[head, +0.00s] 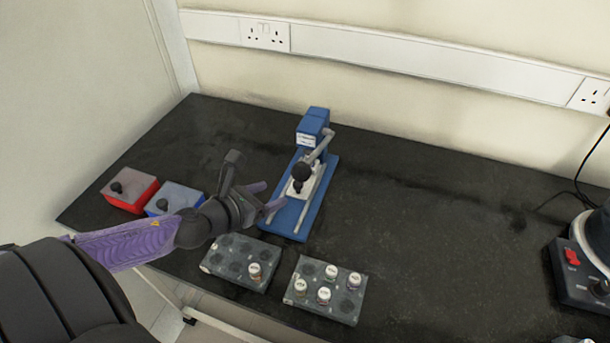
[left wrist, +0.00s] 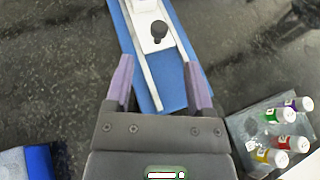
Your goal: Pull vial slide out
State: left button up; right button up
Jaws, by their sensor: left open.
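A blue press (head: 313,140) stands on the dark bench with a grey lever ending in a black ball (head: 302,172). Its white vial slide (head: 316,182) lies between pale rails on the blue base (head: 287,222). A small dark knob (head: 298,186) sits on the slide, partly behind the ball. In the left wrist view the white slide (left wrist: 145,7) and a black knob (left wrist: 158,30) lie ahead of my fingers. My left gripper (head: 267,197) is open and empty, just left of the base, with its purple fingertips short of the knob. My right gripper is out of view.
Two grey vial racks, left (head: 240,279) and right (head: 312,312), stand in front of the press, holding white-capped vials. A red box (head: 130,200) and a blue box (head: 172,205) stand at left. A dark-based device (head: 578,275) is at far right. The bench right of the press is clear.

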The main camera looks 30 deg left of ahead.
aim_at(296, 184)
pick_arm(q)
jog(key=b+x, duration=0.1)
jog(key=x, duration=0.6)
jog(key=shift+w+f+b, duration=0.15)
jog(key=shift+f+b, duration=0.1)
jog(key=shift+b, duration=0.15)
jog(key=shift+w+f, duration=0.15)
jog(key=shift+w, duration=0.35)
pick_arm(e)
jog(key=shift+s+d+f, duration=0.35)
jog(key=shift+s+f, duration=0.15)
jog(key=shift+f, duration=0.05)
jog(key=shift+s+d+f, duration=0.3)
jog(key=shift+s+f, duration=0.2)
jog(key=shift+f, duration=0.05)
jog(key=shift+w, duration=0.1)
pick_arm(q)
jog(key=shift+c, duration=1.1)
jog(key=c, duration=0.7)
grip_shut()
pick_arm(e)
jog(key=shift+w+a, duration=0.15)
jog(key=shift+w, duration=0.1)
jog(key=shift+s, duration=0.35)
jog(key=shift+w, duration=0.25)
